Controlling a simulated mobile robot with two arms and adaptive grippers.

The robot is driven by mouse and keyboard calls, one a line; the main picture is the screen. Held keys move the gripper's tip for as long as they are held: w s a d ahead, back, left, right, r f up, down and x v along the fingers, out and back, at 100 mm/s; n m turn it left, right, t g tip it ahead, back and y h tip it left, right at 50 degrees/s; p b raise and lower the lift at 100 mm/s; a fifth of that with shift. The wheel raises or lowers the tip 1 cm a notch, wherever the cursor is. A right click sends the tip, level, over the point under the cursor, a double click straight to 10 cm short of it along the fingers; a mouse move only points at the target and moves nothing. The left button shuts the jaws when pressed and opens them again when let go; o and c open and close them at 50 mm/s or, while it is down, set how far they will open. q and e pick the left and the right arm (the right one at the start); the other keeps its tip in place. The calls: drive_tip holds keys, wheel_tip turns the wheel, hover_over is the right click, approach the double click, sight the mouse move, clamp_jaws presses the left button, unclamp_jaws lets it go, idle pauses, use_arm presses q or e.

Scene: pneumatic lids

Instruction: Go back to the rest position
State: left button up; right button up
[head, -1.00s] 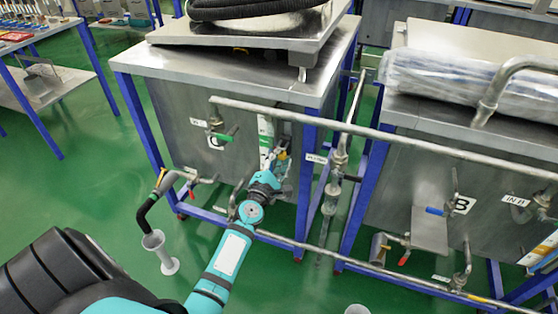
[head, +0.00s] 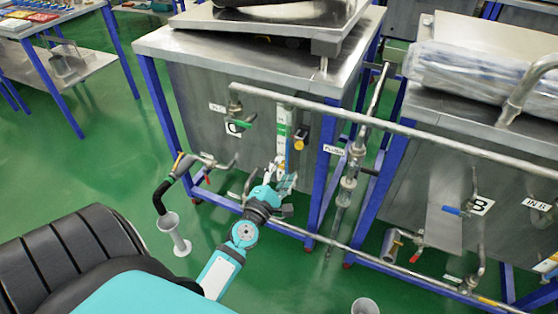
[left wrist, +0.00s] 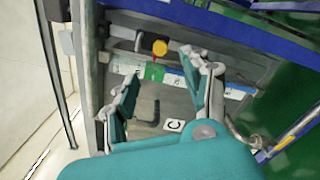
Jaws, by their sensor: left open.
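My left gripper (head: 278,176) is in front of the lower front face of the steel tank marked C (head: 200,112). In the left wrist view its two fingers (left wrist: 160,85) stand wide apart with nothing between them. The yellow knob also shows in the head view (head: 300,140), above and right of the gripper. My right gripper is in neither view.
A steel pipe (head: 330,108) runs across the tank fronts. A green-handled valve (head: 250,118) hangs from it. Tank B (head: 430,200) stands at right. Green floor is free at left.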

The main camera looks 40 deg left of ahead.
use_arm(q)
drive_tip(key=shift+v, duration=1)
drive_tip(key=s+d+f+m+g+h+p, duration=0.1)
drive_tip(key=s+d+f+m+g+h, duration=0.25)
drive_tip(key=f, duration=0.75)
drive_tip(key=s+d+f+m+g, duration=0.2)
drive_tip(key=s+d+f+m, duration=0.4)
drive_tip(key=f, duration=0.5)
drive_tip(key=s+d+f+m+g+h+p, duration=0.1)
drive_tip(key=s+d+f+m+g, duration=0.2)
drive_tip(key=f+m, duration=0.6)
drive_tip(key=s+f+m+g, duration=0.4)
drive_tip(key=s+f, duration=0.3)
drive_tip(key=s, duration=0.6)
drive_tip(key=s+a+f+m+g+p, duration=0.1)
drive_tip(key=s+f+m+g, duration=0.3)
drive_tip(key=s, duration=1)
wheel_tip(320, 180, down, 4)
drive_tip(key=m, duration=0.3)
drive_tip(key=shift+s, duration=0.35)
